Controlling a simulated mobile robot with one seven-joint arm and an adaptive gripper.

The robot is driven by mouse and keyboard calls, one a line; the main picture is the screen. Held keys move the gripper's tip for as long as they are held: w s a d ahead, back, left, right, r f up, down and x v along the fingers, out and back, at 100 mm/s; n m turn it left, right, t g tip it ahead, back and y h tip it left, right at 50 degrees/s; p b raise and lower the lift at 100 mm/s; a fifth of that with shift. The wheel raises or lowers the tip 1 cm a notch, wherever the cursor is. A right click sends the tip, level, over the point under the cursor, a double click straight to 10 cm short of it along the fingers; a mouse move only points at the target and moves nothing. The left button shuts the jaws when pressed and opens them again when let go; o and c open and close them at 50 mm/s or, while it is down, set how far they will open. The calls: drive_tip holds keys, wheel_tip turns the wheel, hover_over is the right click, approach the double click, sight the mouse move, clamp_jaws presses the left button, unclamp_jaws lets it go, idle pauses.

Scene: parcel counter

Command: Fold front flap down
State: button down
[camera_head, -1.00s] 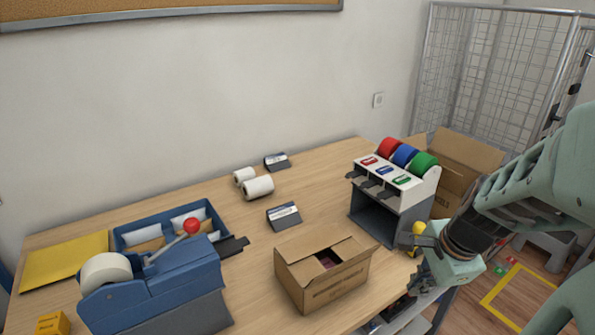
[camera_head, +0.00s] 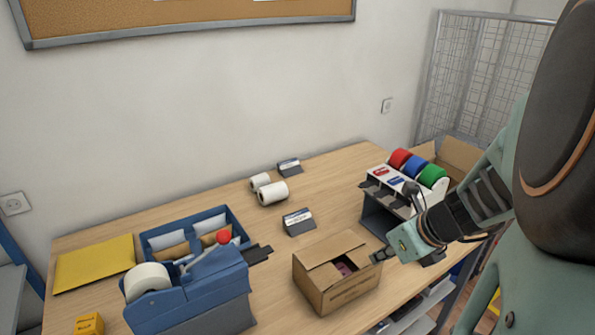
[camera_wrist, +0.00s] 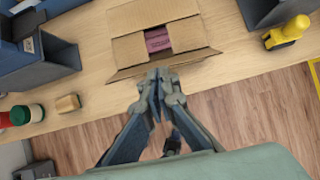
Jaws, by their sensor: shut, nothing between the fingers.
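The open cardboard box (camera_head: 335,290) stands on the counter near its front edge. In the wrist view, its left flap (camera_wrist: 128,49) and right flap (camera_wrist: 188,33) lie folded inward, with a gap between them. A dark red item (camera_wrist: 157,40) shows inside through that gap. The front flap (camera_wrist: 122,74) sticks outward along the side nearest me, seen as a narrow strip. My gripper (camera_wrist: 160,76) is shut and empty, its fingertips at the outer edge of that flap; whether they touch it I cannot tell. It also shows right of the box in the head view (camera_head: 380,256).
The blue tape dispenser (camera_head: 190,290) stands left of the box, and the rack with coloured rolls (camera_head: 395,195) behind right. A small sign (camera_head: 298,222) and white rolls (camera_head: 272,192) are behind. The yellow tool (camera_wrist: 287,33) lies to the right in the wrist view.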

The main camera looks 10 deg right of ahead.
wheel_tip(320, 180, down, 8)
drive_tip(key=b, duration=0.7)
drive_tip(key=w+r+p, duration=0.1)
drive_tip(key=w, duration=0.1)
drive_tip(key=w+a+r+p, duration=0.1)
drive_tip(key=w, duration=0.1)
drive_tip(key=shift+a+r, duration=0.1)
drive_tip(key=shift+r, duration=0.1)
drive_tip(key=w+a+f+b, duration=0.1)
drive_tip(key=w+f, duration=0.3)
drive_tip(key=w, duration=0.1)
drive_tip(key=shift+w+a, duration=0.25)
drive_tip(key=shift+a, duration=0.15)
